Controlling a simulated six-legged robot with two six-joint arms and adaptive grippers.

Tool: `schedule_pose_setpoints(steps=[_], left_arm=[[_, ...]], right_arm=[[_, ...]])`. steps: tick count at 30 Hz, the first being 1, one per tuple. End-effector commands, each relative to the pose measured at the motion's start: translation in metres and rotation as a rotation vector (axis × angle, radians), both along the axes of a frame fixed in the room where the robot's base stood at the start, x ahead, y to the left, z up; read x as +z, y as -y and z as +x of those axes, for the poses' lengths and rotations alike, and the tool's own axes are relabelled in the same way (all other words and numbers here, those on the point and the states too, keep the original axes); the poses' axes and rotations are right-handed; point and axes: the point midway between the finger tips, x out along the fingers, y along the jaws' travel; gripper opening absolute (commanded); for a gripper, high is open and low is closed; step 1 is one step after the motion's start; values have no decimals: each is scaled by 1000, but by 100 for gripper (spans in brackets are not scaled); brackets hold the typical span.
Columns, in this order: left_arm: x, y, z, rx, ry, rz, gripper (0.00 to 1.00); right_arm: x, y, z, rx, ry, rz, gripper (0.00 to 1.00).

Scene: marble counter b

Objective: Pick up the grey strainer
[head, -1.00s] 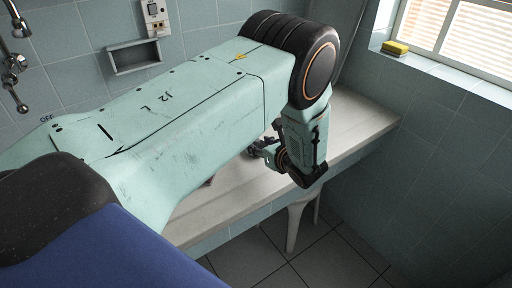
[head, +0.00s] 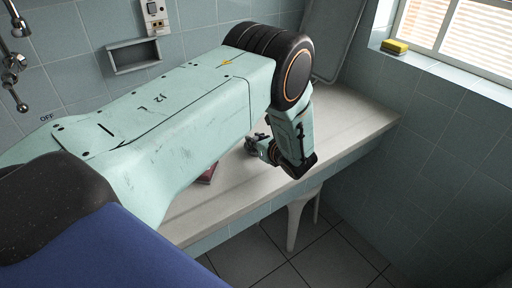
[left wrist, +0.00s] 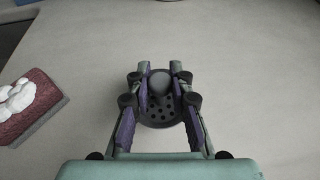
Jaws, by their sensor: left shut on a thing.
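The grey strainer (left wrist: 160,118) is a dark round disc with holes and a knob in its middle, in the centre of the left wrist view. My left gripper (left wrist: 160,78) is shut on the knob, one finger on each side. In the head view my left gripper (head: 257,146) is over the counter near its front edge, partly hidden by my arm. The strainer is small and hard to make out there. I cannot tell whether it touches the counter. My right gripper is not in view.
A dark red item with white lumps on top (left wrist: 30,103) lies on the counter left of the gripper; it also shows beside my arm in the head view (head: 208,173). The pale counter (head: 350,125) is clear to the right. A yellow sponge (head: 395,46) sits on the windowsill.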

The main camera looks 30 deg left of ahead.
Motion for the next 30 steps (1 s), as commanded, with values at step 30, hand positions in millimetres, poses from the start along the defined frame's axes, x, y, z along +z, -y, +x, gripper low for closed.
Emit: schedule_pose_setpoints(steps=[30], left_arm=[[90,0,1,0,3,1,0]], right_arm=[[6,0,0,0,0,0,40]])
